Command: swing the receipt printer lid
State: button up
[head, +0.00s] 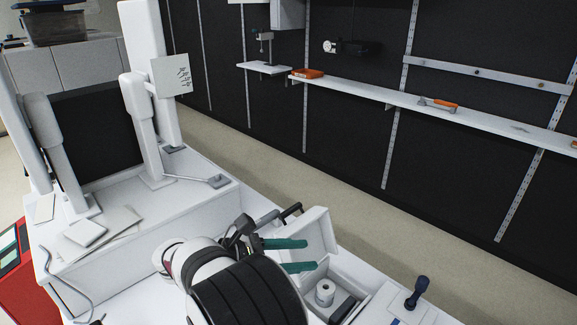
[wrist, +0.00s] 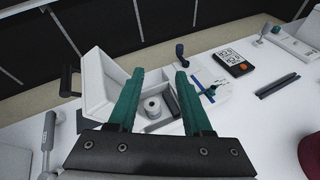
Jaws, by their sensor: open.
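The receipt printer is a white box (head: 352,283) at the bottom of the head view. Its lid (head: 318,229) stands raised, leaning back at the left side; a paper roll (head: 325,293) shows inside. In the wrist view the lid (wrist: 97,84) is at left, with a dark bar handle (wrist: 68,80) on its outer side. The roll (wrist: 152,108) shows between the fingers. My gripper (head: 308,255) is open, its two teal fingers over the printer opening beside the lid. It also shows in the wrist view (wrist: 160,74), with nothing held. I cannot tell whether a finger touches the lid.
A blue-handled lever (head: 419,290) stands right of the printer. A dark pad with a code (wrist: 232,60) and dark bars (wrist: 277,86) lie farther right. A white shelf (head: 370,96) runs along the dark back wall. A white stepped unit (head: 130,235) stands left.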

jog(key=w+a+f+n+t, duration=0.1)
jog(key=w+a+n+t, duration=0.1)
jog(key=a+n+t, duration=0.35)
jog(key=w+a+f+n+t, duration=0.2)
jog(key=w+a+n, duration=0.1)
jog(key=a, duration=0.5)
send_near(302, 203)
jog(key=x, duration=0.5)
jog(key=shift+w+a+f, duration=0.1)
jog(key=shift+w+f, duration=0.1)
jog(key=shift+w, duration=0.1)
grip_shut()
